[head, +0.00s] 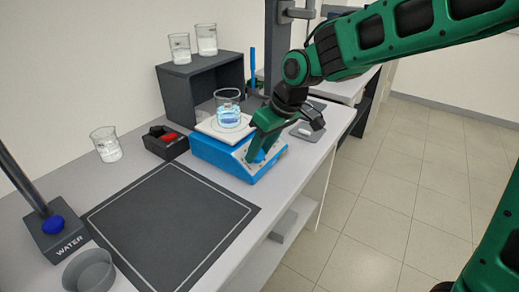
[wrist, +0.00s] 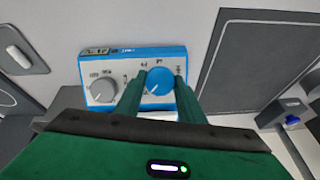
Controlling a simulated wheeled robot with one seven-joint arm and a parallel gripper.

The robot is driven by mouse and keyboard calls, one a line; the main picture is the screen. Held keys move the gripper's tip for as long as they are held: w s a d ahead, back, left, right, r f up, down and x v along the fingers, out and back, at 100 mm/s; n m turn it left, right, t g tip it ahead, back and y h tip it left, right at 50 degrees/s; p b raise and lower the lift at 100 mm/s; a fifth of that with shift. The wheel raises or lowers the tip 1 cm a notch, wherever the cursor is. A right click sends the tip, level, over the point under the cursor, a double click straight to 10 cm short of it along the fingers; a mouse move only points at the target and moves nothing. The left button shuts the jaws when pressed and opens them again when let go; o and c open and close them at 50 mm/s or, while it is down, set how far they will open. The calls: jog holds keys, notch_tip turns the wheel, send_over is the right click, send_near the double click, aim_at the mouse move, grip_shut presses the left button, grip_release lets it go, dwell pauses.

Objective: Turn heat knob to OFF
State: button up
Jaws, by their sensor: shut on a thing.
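The blue hotplate (head: 215,157) stands on the bench with a beaker of blue liquid (head: 228,114) on its pale top plate. In the wrist view its front panel (wrist: 130,62) carries a blue knob (wrist: 158,78) and a grey knob (wrist: 103,90) to the left of it. The small labels are too blurred to read, so I cannot tell by lettering which is the heat knob. My gripper (wrist: 161,86) is shut on the blue knob, one finger on each side. The blue knob's white mark points to the lower left. In the head view my gripper (head: 262,143) partly hides the panel.
A dark mat (head: 170,225) lies at the front left. A small black box with a red item (head: 166,142) and a beaker (head: 106,144) stand behind it. A dark shelf box (head: 200,83) with two beakers on top stands behind the hotplate. The WATER stand (head: 58,238) is at the left.

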jog(key=shift+w, duration=0.1)
jog(key=n, duration=0.4)
jog(key=shift+t+h, duration=0.4)
jog(key=shift+n+t, duration=0.5)
jog(key=shift+n, duration=1.5)
jog(key=o, duration=1)
jog(key=shift+o, duration=0.2)
jog(key=v, duration=1)
jog(key=shift+r, duration=0.35)
